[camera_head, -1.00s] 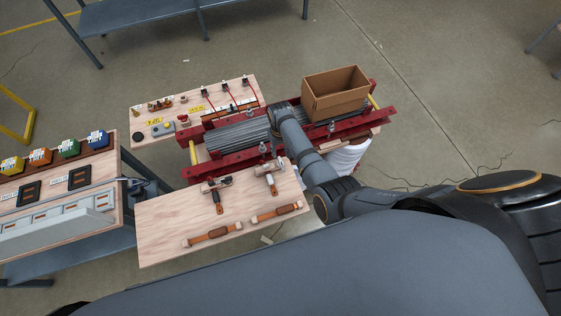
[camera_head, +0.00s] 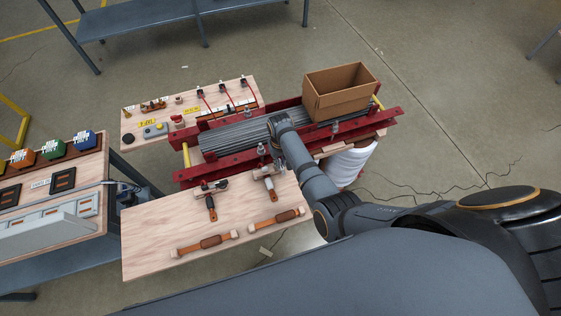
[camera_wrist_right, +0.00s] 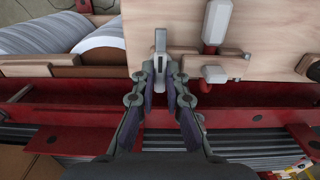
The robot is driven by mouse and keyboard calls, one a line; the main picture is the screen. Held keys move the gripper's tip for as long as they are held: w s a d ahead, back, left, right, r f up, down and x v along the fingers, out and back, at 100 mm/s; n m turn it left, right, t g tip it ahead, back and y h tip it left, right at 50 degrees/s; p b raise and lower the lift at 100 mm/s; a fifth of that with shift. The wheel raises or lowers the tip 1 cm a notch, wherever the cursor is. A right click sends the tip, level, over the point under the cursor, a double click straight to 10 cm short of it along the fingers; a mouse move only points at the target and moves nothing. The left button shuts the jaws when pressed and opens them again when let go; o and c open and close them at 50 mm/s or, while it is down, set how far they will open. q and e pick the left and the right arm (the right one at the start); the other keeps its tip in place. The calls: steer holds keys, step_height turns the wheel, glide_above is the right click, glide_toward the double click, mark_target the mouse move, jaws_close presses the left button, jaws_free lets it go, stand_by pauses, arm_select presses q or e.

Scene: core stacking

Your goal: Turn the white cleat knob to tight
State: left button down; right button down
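In the right wrist view a pale grey-white upright knob (camera_wrist_right: 160,46) stands at the edge of the wooden board, and I take it for the cleat knob. The fingertips of my right gripper (camera_wrist_right: 160,72) are on either side of its lower part, with only a small space between them. I cannot tell whether they touch it. In the head view my right gripper is hidden under its arm, which reaches over the grey bars; small metal cleats (camera_head: 262,150) stand on the near red beam. My left gripper is not in view.
More tools lie on the board (camera_head: 150,225). A cardboard box (camera_head: 340,98) stands at the beams' right end, with white rolls (camera_head: 350,165) below. A second board (camera_head: 150,115) with switches lies beyond.

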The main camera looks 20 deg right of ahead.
stand_by(0.4)
steer(key=m+p, duration=0.2)
steer(key=m, duration=0.1)
steer(key=shift+r+m, duration=0.1)
steer(key=shift+m, duration=0.3)
steer(key=m+p, duration=0.1)
steer(key=m, duration=0.3)
steer(key=shift+m+p, duration=0.3)
steer(key=shift+p, duration=0.05)
steer(key=m+p, duration=0.1)
steer(key=m, duration=0.3)
steer(key=shift+m, duration=2.8)
steer(key=c, duration=1.4)
jaws_free()
